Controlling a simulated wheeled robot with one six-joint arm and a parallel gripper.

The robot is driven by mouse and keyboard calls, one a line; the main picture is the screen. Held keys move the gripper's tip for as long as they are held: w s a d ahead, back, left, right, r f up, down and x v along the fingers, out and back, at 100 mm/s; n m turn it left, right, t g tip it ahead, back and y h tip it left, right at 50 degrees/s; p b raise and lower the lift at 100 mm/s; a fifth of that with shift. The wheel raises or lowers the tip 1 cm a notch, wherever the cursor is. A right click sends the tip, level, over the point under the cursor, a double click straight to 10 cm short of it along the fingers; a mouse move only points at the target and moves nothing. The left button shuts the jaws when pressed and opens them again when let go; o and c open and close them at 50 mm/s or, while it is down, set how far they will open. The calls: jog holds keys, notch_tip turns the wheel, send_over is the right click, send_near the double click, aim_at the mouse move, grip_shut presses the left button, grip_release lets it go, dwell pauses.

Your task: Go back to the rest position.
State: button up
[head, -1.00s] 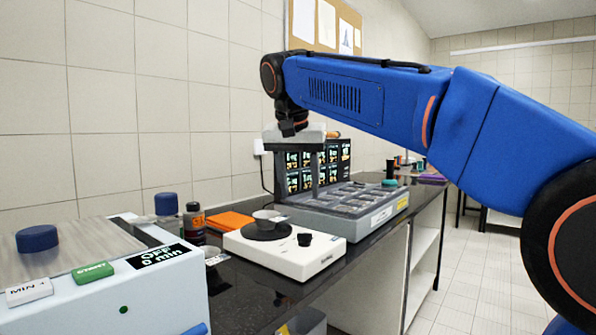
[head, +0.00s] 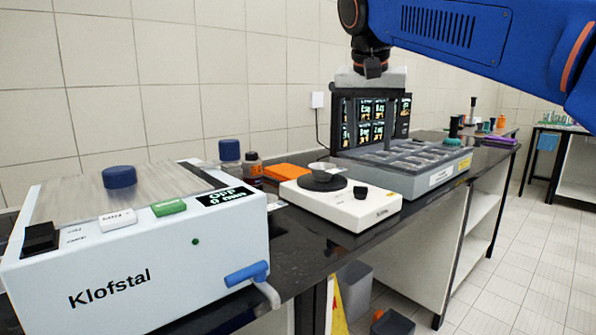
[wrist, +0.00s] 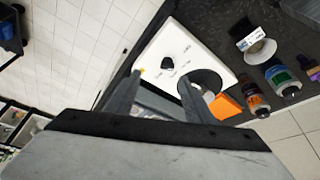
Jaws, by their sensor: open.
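My gripper (head: 364,112) hangs pointing down from my blue arm, above the back of the grey sectioned tray (head: 440,172) and in front of dark lit screens (head: 372,130). In the wrist view its two grey fingers (wrist: 160,82) stand apart with nothing held between them. The white balance (head: 345,210) with its round dark pan lies beyond the fingers in the wrist view (wrist: 165,48). A small pale dish (head: 322,169) sits on the pan in the head view. The fingertips are hard to make out against the screens.
The white Klofstal shaker (head: 130,265) with a blue knob and blue side handle fills the near left of the dark counter (head: 305,245). Bottles (head: 252,170) and an orange block (head: 287,172) stand by the wall. The floor (head: 510,260) at right is clear.

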jog(key=s+d+f+n, duration=0.1)
jog(key=s+d+f, duration=0.1)
jog(key=s+f, duration=0.6)
jog(key=s+d+f+n+y, duration=0.1)
jog(key=s+f, duration=0.7)
jog(key=f, duration=0.8)
jog(key=s+d+f+n+y, duration=0.1)
jog(key=s+d+f+n, duration=0.2)
jog(key=f, duration=1)
jog(key=s+d, duration=0.2)
jog(key=s, duration=0.3)
jog(key=shift+s+d+t, duration=0.2)
jog(key=shift+s+t, duration=0.1)
jog(key=shift+t, duration=0.1)
